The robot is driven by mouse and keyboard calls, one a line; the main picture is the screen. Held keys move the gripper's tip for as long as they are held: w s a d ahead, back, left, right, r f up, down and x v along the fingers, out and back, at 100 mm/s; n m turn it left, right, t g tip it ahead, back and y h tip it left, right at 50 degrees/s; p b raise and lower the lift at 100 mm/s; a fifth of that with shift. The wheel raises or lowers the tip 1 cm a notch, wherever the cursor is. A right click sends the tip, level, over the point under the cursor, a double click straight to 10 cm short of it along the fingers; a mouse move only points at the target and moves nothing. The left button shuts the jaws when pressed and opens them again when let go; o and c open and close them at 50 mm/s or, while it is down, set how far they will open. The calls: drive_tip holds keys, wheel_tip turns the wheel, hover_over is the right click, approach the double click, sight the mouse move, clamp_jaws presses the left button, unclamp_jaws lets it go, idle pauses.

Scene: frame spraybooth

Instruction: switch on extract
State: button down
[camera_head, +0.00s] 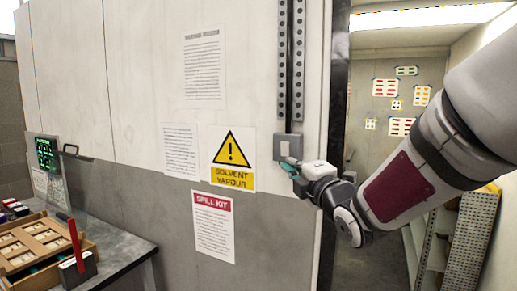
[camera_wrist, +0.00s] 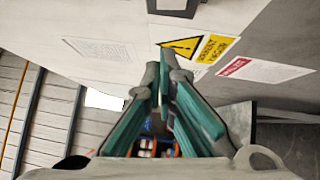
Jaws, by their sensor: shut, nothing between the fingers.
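A grey switch box (camera_head: 284,147) is fixed to the wall below a vertical conduit, left of the booth opening. It has a small paler square on its front. My gripper (camera_head: 286,162), with teal finger pads, is at the lower right of the box. Its fingertips overlap the box's lower edge in the head view; I cannot tell whether they touch it. In the wrist view the gripper (camera_wrist: 166,62) points towards the wall with its fingertips together and nothing visible held. A grey box (camera_wrist: 173,6) shows at the top edge there, beyond the fingertips. The switch's on or off state is not readable.
A yellow solvent vapour sign (camera_head: 233,160) and a spill kit notice (camera_head: 213,225) are on the wall left of the box. A bench (camera_head: 118,258) with a wooden tray (camera_head: 88,246) stands at lower left. The booth opening (camera_head: 378,150) is behind my arm.

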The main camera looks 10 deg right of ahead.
drive_tip(key=shift+w, duration=0.1)
drive_tip(key=p, duration=0.2)
approach(283, 147)
drive_tip(key=w+a, duration=0.1)
drive_tip(key=w+a+r, duration=0.1)
drive_tip(key=w, duration=0.1)
drive_tip(key=w+a, duration=0.1)
drive_tip(key=shift+w+a+r, duration=0.2)
drive_tip(key=shift+w+r, duration=0.1)
drive_tip(key=shift+w, duration=0.05)
drive_tip(key=shift+w+d, duration=0.3)
drive_tip(key=shift+w, duration=0.2)
drive_tip(key=shift+r, duration=0.1)
drive_tip(key=shift+w+d+r+m+g, duration=0.25)
drive_tip(key=shift+w+m+g, duration=0.05)
drive_tip(key=shift+m+g, duration=0.1)
drive_tip(key=shift+f, duration=0.1)
drive_tip(key=shift+a, duration=0.1)
